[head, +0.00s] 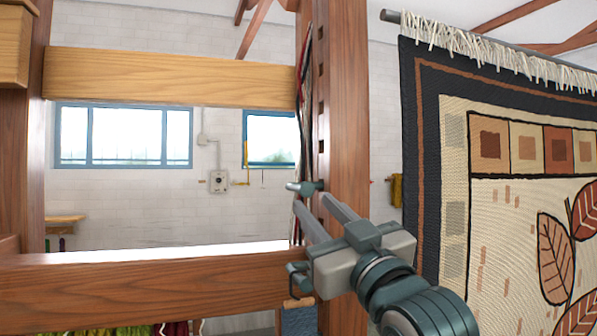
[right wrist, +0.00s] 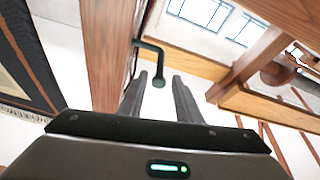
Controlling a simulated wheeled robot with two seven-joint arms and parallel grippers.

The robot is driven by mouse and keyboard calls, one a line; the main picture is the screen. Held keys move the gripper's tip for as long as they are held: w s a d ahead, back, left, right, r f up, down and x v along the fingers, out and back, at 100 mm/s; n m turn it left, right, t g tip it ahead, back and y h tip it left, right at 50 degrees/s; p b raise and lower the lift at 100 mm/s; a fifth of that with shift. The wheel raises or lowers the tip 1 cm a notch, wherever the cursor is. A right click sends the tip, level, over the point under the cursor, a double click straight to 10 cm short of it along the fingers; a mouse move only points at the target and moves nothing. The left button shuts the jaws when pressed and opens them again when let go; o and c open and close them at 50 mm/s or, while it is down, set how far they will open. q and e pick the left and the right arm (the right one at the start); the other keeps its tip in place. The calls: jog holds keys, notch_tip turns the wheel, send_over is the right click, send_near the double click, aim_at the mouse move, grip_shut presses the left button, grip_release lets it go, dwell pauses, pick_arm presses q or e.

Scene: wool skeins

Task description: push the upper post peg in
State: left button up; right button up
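The upper post peg (head: 304,187) is a dark teal metal pin sticking out of the left side of the tall wooden post (head: 342,120). My right gripper (head: 311,202) is open, with its fingertips just below and in front of this peg. In the right wrist view the bent peg (right wrist: 158,62) ends in a round knob, seen between the tips of my open right gripper (right wrist: 158,95). I cannot tell whether a finger touches it. A lower peg (head: 297,276) sits on the post near the lower beam. My left gripper is not in view.
A light upper beam (head: 170,76) and a darker lower beam (head: 150,288) run left from the post. The space between them is open. A patterned rug (head: 455,200) hangs to the right from a rod. Wool hangs below the lower beam.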

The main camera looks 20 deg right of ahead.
aim_at(299, 188)
jog(key=p+x, duration=0.3)
jog(key=x, duration=0.5)
jog(key=shift+w+p, duration=0.25)
jog(key=shift+p, duration=0.05)
grip_shut()
